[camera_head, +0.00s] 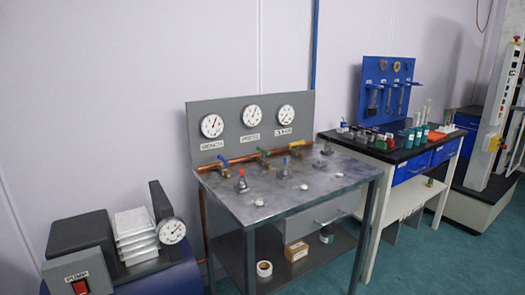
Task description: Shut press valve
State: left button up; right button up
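A grey metal bench (330,178) stands in the middle of the view with a grey gauge panel (231,106) at its back. The panel carries three round dials; the middle dial (251,115) is labelled PRESS. A copper pipe (240,160) runs along the panel's foot with small coloured valve handles. The handles are too small to tell whether each valve is open or shut. Neither gripper is in view.
A pump unit (80,241) with a red switch and a round gauge (172,231) stands at lower left. A black-topped table (397,154) with a blue panel and bottles is at right. Green floor (430,262) is free in front.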

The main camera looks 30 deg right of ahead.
aim_at(264, 152)
jog(key=z, duration=2.8)
jog(key=i, duration=3.05)
jog(key=u, duration=3.85)
